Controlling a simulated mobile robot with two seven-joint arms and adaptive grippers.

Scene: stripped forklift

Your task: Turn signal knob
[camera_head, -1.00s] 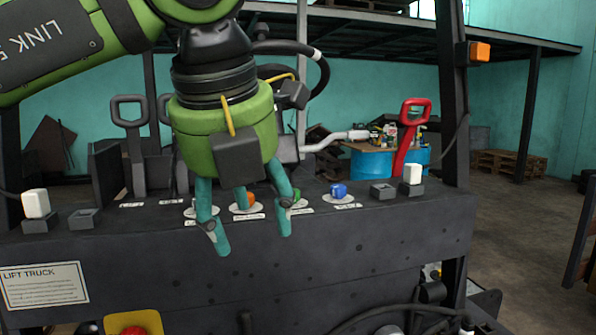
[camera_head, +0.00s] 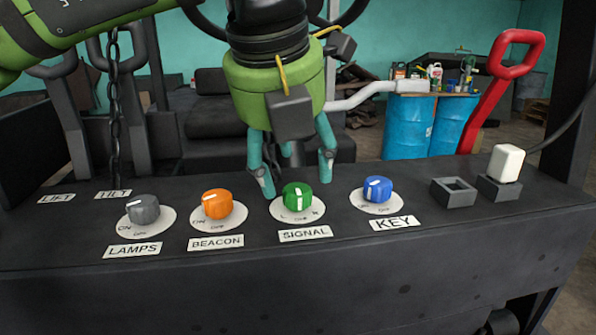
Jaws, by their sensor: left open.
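The green signal knob (camera_head: 297,196) sits on a white dial plate on the dark forklift panel (camera_head: 300,265), above a label (camera_head: 305,234) reading SIGNAL. Its white mark points roughly straight up and down, between the L and R letters. My left gripper (camera_head: 297,188) hangs over and behind the knob with its teal fingers spread, one to each side. The fingers are open and hold nothing; I cannot tell whether they touch the knob. My right gripper does not show.
A grey LAMPS knob (camera_head: 144,209) and an orange BEACON knob (camera_head: 217,204) stand to the left. A blue KEY knob (camera_head: 377,189) stands to the right. Further right are an empty square socket (camera_head: 453,192), a white rocker (camera_head: 507,163) and a red lever (camera_head: 500,95).

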